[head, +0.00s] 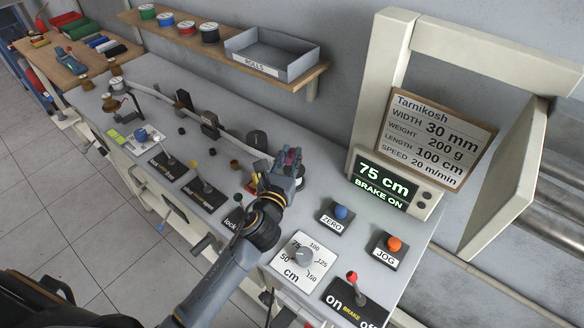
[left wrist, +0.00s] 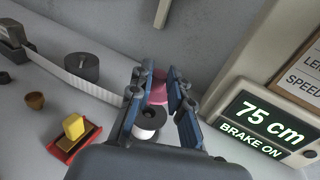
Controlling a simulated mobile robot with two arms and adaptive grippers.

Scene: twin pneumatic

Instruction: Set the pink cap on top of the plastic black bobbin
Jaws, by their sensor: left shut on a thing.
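My left gripper (head: 286,160) is shut on the pink cap. The pink cap (left wrist: 158,87) shows between the blue fingertips in the left wrist view, partly hidden by them. In the head view only a little pink (head: 291,155) shows among the fingers. A round black-topped piece with a white side (left wrist: 150,120) shows between the fingers, below the cap in the wrist picture. Whether the cap touches it cannot be told. A dark round bobbin (head: 256,140) stands at the back of the bench, left of the gripper; it also shows in the left wrist view (left wrist: 81,67). My right gripper is not in view.
A white strip (left wrist: 85,86) runs left from near the dark bobbin. A yellow block on a red base (left wrist: 74,128) and a small brown cup (left wrist: 35,101) lie left of the gripper. The display (head: 395,184) stands to the right. ZERO (head: 341,212) and JOG (head: 393,244) buttons are in front.

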